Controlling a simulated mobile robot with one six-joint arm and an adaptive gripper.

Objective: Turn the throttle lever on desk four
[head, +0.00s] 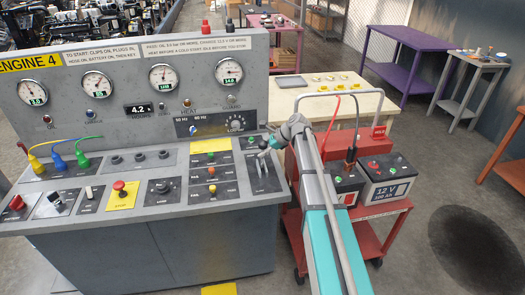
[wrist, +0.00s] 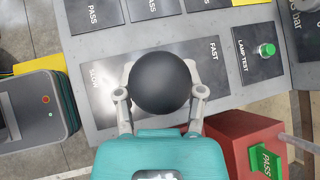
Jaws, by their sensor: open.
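The desk (head: 150,215) carries a yellow sign (head: 28,63) reading "ENGINE 4". In the wrist view the throttle lever's black ball knob (wrist: 162,82) stands over a dark plate (wrist: 105,82) marked SLOW at left and FAST at right. My gripper (wrist: 160,95) is open, with one finger on each side of the knob. I cannot tell whether the fingers touch it. The lever's shaft is hidden under the knob. In the head view my gripper (head: 274,147) is at the desk's right end, above the lever plate (head: 264,175), partly hiding the lever.
A LAMP TEST plate with a green button (wrist: 266,50) lies right of the throttle plate. A red cart (head: 375,222) with batteries (head: 388,180) stands close right of the desk, beside my arm. A pale table (head: 335,92) is behind. Open floor lies farther right.

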